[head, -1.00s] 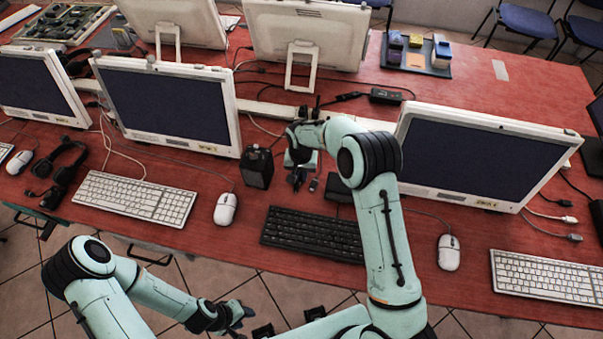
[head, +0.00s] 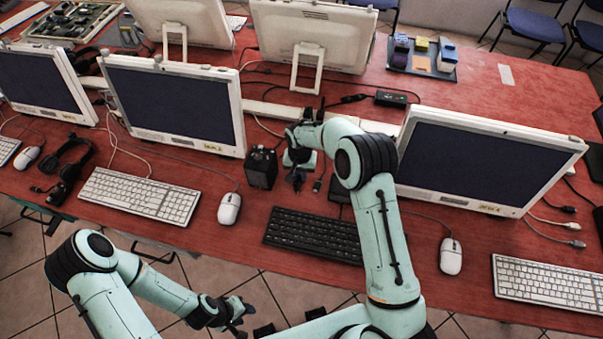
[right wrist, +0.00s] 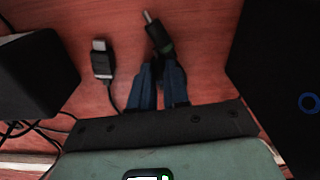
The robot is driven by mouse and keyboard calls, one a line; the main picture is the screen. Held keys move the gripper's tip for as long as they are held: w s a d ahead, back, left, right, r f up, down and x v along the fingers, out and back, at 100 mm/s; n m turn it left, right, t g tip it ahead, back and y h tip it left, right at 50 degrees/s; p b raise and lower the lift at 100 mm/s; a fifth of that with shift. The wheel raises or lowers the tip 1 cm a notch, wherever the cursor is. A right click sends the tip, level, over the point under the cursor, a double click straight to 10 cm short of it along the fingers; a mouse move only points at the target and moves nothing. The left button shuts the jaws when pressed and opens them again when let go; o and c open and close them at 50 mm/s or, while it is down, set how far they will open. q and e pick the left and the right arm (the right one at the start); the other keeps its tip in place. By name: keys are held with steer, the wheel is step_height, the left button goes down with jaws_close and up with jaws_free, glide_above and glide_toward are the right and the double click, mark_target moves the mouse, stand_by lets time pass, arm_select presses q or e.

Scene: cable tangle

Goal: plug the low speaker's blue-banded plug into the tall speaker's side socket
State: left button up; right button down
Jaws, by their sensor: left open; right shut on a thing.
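The tall speaker (head: 261,168) is a black box on the red table. In the right wrist view a dark face at the right (right wrist: 285,60) carries a blue ring, which looks like its side socket (right wrist: 308,103). A low black box, seemingly the low speaker (right wrist: 40,75), is at the left there. My left gripper (head: 238,310) is open and empty off the table's front edge.
A second plug (right wrist: 102,60) with a pale end lies on the table beside the held one. A black keyboard (head: 313,235) lies in front. Monitors (head: 490,160) stand to both sides, and dark cables run behind the low box.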

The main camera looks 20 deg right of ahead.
steer(key=shift+w+a, duration=0.1)
steer(key=shift+a, duration=0.05)
steer(key=c, duration=1)
jaws_free()
steer(key=shift+c, duration=0.2)
